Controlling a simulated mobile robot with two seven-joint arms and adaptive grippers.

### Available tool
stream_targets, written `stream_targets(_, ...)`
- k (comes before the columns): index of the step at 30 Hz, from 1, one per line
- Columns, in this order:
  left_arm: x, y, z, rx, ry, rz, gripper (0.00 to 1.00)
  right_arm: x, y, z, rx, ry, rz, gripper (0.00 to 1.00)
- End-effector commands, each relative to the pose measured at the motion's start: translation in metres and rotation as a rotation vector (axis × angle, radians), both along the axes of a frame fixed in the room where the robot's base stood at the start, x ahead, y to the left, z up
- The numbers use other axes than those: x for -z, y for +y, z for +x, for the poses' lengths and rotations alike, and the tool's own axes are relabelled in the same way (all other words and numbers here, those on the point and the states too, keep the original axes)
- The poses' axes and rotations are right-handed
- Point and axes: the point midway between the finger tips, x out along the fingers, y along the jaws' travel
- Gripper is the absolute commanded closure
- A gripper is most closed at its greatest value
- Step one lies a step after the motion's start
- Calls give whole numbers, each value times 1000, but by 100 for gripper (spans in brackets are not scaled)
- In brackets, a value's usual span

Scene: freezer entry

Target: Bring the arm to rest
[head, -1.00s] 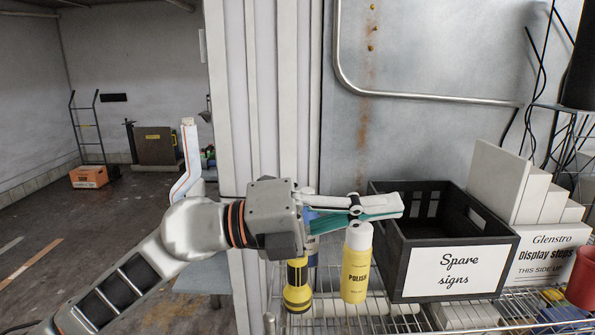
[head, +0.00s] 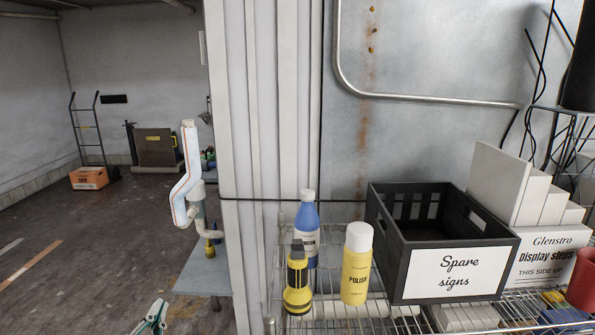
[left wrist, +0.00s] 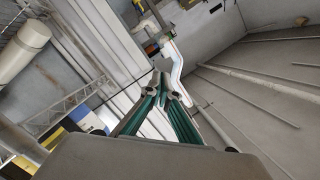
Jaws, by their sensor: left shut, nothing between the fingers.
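My left gripper (head: 152,318) shows only at its fingers, at the bottom edge of the head view, left of the wire shelf. In the left wrist view its green-padded fingers (left wrist: 165,86) meet at the tips with nothing between them, so it is shut and empty. The rest of the left arm is out of the head view. My right gripper is in neither view.
The wire shelf (head: 400,322) holds a yellow torch (head: 298,285), a blue bottle (head: 307,225), a yellow polish bottle (head: 356,270), a black spare signs crate (head: 400,272) and a display steps box (head: 545,258). Open floor (head: 90,250) lies left.

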Motion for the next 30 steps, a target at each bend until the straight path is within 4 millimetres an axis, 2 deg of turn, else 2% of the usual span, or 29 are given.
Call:
stream_targets(1, 29, 13, -17, -35, 92, -1, 100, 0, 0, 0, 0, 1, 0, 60)
stream_targets(3, 63, 30, -42, -76, 213, 8, 100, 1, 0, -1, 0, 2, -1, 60)
stream_targets(6, 100, 46, -74, -114, 355, 20, 100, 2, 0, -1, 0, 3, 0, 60)
stream_targets(12, 146, 66, -125, -155, 553, 43, 100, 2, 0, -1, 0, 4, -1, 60)
stream_targets(22, 191, 87, -200, -182, 804, 80, 100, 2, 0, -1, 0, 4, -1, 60)
stream_targets(24, 200, 76, -190, -153, 778, 48, 100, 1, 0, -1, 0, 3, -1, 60)
stream_targets(30, 226, 48, -179, -82, 736, -40, 100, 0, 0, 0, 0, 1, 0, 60)
